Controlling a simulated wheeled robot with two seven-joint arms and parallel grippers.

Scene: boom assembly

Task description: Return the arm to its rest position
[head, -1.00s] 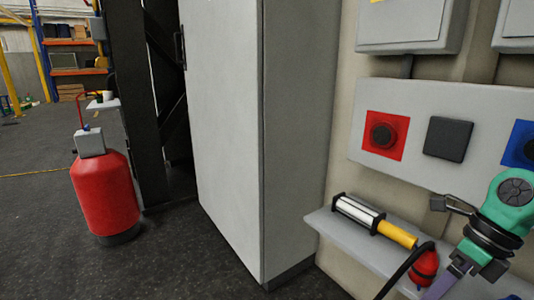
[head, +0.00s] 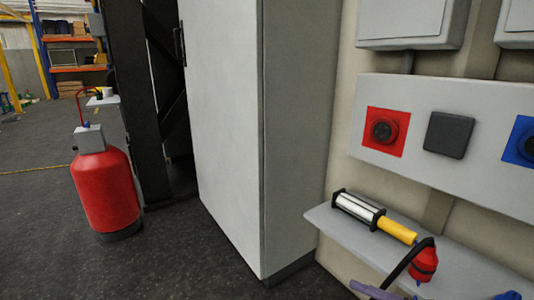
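My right arm's green link is out of the head view. A purple piece (head: 374,290) shows at the bottom edge, just in front of the shelf. It looks like part of my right gripper, but most of it is cut off, so its opening and anything in it are hidden. My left gripper is not in view.
A grey shelf (head: 340,234) holds a work lamp (head: 362,208) with a yellow handle and a red plug (head: 424,266) on a black cable. Above it, a panel carries a red socket (head: 385,131), a black square (head: 448,135) and a blue socket (head: 525,143). A tall cabinet (head: 228,120) stands left; a red tank (head: 105,192) stands on open floor.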

